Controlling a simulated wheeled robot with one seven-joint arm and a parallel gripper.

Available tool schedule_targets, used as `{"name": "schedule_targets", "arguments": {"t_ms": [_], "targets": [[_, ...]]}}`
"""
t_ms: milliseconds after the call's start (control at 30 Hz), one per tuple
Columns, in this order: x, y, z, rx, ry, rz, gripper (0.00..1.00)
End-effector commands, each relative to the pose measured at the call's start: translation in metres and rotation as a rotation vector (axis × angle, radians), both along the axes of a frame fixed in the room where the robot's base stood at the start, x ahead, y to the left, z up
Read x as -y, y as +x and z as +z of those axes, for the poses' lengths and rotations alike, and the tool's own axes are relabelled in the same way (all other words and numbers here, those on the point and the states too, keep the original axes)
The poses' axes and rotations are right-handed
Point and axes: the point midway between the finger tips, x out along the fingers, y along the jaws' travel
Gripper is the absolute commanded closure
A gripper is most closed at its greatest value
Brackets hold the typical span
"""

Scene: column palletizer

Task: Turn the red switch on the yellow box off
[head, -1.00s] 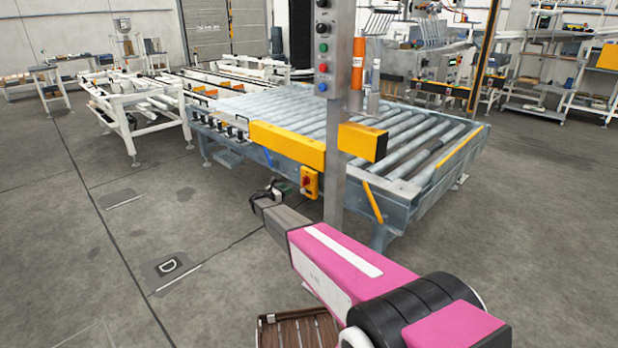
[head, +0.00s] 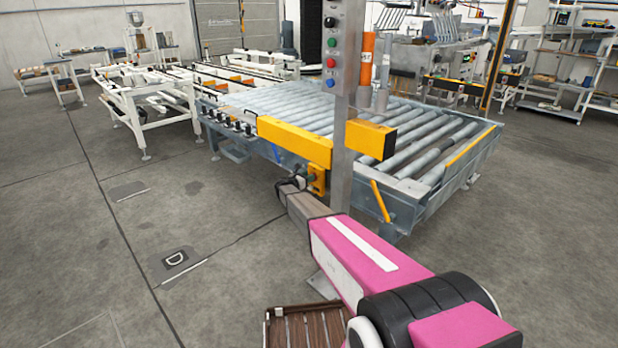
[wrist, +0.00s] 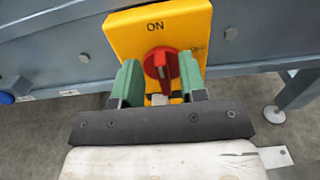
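The yellow box (wrist: 120,35) fills the upper middle of the wrist view, with "ON" printed at its top and "OFF" at its right. The red switch (wrist: 160,64) sits on its face, its handle close to upright and in line with "ON". My gripper (wrist: 161,72) is open, with one green finger on each side of the switch. Whether the fingers touch it I cannot tell. In the head view, the yellow box (head: 319,181) hangs on the conveyor's near side, partly covered by my gripper (head: 302,184); the switch is hard to make out there.
The roller conveyor (head: 400,136) stands behind the box, with a yellow beam (head: 293,140) above it. A grey post (head: 343,95) with buttons rises just right of the box. Open floor (head: 110,250) lies to the left.

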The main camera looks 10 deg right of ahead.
Motion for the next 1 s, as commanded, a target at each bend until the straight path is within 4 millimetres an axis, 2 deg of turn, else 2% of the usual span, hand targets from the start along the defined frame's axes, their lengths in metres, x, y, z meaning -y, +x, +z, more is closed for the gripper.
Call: {"name": "schedule_targets", "arguments": {"t_ms": [133, 367, 400, 467, 500, 1000], "targets": [[0.007, 0.0059, -0.0001, 0.0, 0.0, 0.001, 0.61], [0.0074, 0.0056, 0.0, 0.0, 0.0, 0.001, 0.61], [0.0075, 0.0055, 0.0, 0.0, 0.0, 0.001, 0.74], [0.0075, 0.0055, -0.0001, 0.0, 0.0, 0.001, 0.94], [0.0075, 0.0055, -0.0001, 0.0, 0.0, 0.001, 1.0], [0.0087, 0.0033, -0.0003, 0.071, 0.053, 0.001, 1.0]]}}
